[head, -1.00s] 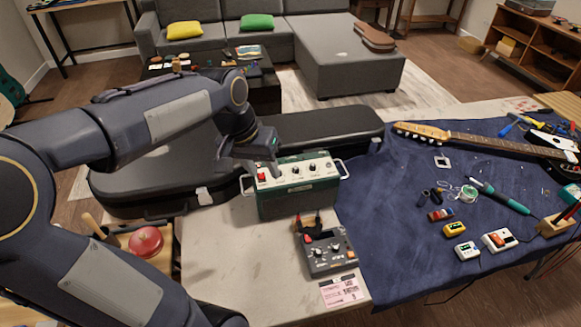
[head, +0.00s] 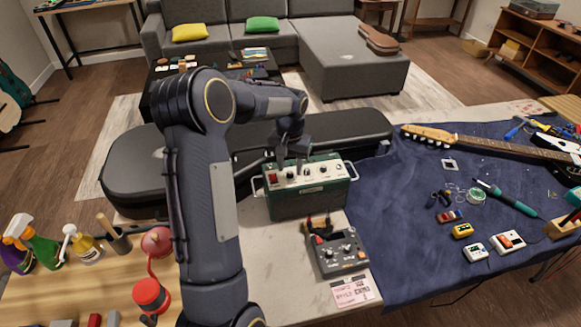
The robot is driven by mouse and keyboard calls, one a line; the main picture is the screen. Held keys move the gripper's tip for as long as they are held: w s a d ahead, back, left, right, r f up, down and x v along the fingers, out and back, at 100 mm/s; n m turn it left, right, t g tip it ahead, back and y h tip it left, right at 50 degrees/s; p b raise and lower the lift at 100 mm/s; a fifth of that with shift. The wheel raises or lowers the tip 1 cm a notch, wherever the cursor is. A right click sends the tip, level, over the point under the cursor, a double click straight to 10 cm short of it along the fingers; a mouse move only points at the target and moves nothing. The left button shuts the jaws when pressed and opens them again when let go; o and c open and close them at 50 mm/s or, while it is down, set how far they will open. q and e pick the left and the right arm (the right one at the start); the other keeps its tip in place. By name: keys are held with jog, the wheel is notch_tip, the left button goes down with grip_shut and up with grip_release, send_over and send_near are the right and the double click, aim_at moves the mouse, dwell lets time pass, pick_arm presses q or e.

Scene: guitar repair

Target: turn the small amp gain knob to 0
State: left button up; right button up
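The small amp (head: 308,202) is a dark green box with a pale top panel, standing on the light bench in the head view. Its panel carries a red switch (head: 273,179) at the left and a row of dark knobs. My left gripper (head: 290,167) points down at the panel, with its two fingers apart, at the leftmost dark knob (head: 290,176). I cannot tell whether the fingers touch this knob. The knob labels and pointer marks are too small to read. My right gripper is not in view.
A grey pedal-like box (head: 340,255) with knobs sits in front of the amp, beside a pink label card (head: 355,291). A dark guitar case (head: 345,128) lies behind. A guitar (head: 490,141) and several tools lie on the blue cloth (head: 400,240) at the right.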

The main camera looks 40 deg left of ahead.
pick_arm(q)
jog(key=shift+f, duration=0.6)
grip_shut()
